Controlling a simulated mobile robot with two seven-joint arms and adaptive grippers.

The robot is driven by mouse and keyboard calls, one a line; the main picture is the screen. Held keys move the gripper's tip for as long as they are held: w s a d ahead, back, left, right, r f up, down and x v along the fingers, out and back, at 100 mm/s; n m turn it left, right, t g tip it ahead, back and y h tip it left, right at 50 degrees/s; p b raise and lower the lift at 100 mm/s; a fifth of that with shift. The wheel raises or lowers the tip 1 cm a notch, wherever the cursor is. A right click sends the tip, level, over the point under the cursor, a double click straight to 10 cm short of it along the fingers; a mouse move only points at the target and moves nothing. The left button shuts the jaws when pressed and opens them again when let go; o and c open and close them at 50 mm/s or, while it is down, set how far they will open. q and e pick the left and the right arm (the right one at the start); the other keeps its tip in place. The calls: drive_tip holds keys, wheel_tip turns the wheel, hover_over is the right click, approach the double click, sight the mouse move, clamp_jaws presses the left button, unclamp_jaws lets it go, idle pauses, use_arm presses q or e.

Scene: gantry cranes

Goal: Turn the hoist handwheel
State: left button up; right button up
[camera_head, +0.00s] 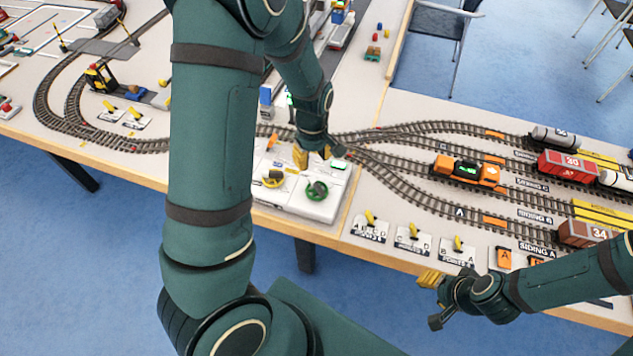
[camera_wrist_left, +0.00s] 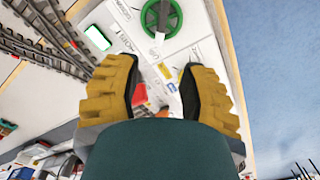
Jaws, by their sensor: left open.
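A green handwheel (camera_head: 317,190) with a dark knob and a yellow handwheel (camera_head: 273,179) sit on a white control panel (camera_head: 305,208) at the table's front edge. I cannot read which one is the hoist wheel. My left gripper (camera_head: 316,155) is open and empty above the panel, just behind the green wheel and apart from it. In the left wrist view the green wheel (camera_wrist_left: 161,17) lies beyond the open yellow fingertips (camera_wrist_left: 158,72). My right gripper (camera_head: 432,298) hangs at the table's front edge, right of the panel; its opening is unclear.
Several yellow switch levers (camera_head: 412,231) stand along the front edge. My left arm hides part of the table left of the panel.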

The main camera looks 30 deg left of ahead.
sight(314, 180)
use_arm(q)
wheel_tip(314, 180, down, 10)
drive_tip(key=shift+f+b, duration=0.1)
drive_tip(key=shift+b, duration=0.75)
clamp_jaws()
